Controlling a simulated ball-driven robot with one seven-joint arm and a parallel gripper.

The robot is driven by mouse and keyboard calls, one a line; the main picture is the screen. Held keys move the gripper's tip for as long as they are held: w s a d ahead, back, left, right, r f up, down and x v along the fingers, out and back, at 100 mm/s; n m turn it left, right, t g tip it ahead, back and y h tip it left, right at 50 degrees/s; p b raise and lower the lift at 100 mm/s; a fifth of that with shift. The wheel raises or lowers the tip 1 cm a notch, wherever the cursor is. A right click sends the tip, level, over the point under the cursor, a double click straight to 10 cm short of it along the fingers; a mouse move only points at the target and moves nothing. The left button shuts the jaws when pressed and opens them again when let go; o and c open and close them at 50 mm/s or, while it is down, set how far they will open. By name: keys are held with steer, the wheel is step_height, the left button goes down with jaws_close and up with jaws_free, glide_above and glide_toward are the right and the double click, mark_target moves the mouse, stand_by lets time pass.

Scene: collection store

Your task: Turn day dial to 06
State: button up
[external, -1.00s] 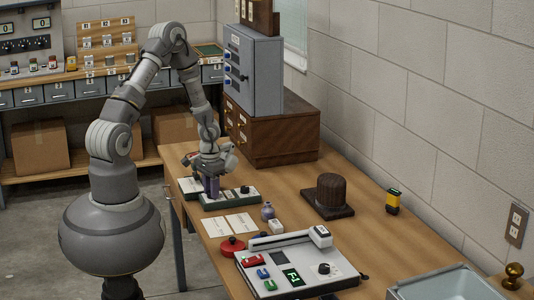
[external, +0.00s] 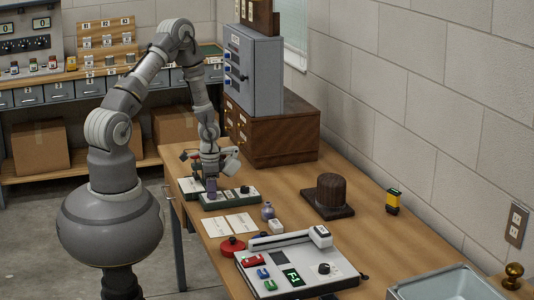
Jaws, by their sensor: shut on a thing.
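A dark green box with a light top (external: 230,197) lies on the wooden table. A small black knob (external: 244,189) shows on its right part, clear of my gripper. My gripper (external: 211,192) points down over the box's left part and is shut on a dial there, which the fingers hide. I cannot read any number or pointer at this size, so the dial's setting is not visible.
Two white paper sheets (external: 233,224), a small purple-grey vase (external: 268,211) and a red round object (external: 232,246) lie in front of the box. A dark wooden stand (external: 328,198) is to the right. A drawer cabinet (external: 275,133) stands behind.

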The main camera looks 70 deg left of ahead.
stand_by(0.4)
steer(key=o, duration=1)
steer(key=shift+o, duration=0.2)
step_height(320, 180, up, 8)
steer(key=p, duration=0.3)
